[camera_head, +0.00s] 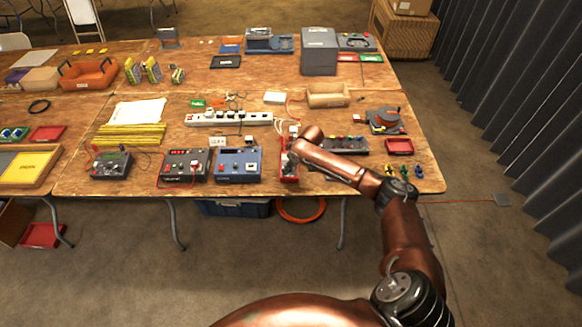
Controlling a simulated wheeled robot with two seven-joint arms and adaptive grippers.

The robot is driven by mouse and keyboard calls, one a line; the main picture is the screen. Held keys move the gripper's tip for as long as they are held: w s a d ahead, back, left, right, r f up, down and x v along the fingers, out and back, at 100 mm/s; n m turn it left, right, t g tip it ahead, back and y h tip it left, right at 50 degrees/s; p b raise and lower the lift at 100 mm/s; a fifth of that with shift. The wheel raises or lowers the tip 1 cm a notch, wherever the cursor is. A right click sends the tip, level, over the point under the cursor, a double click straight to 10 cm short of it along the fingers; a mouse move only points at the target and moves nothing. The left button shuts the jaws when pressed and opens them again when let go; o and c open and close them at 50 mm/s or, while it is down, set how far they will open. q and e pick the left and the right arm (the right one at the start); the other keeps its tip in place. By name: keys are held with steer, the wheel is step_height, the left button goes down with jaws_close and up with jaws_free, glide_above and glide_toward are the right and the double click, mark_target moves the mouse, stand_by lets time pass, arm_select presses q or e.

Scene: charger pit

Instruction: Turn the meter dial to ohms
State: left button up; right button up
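A small red device (289,178), which looks like a hand-held meter, lies at the front edge of the near table. Its dial is not visible because my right gripper covers most of it. My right gripper (290,160) reaches in from the right and is over or at this device, with its fingers pointing down. The fingers are too small and dark to tell whether they are open, shut or touching it. My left gripper is not in view.
A blue box device (238,166) and a dark box with a red display (185,166) stand left of the red device. A white power strip (228,118) lies behind. A dark strip (342,146) and small red tray (399,147) are to the right.

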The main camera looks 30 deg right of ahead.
steer(key=shift+c, duration=0.7)
jaws_close()
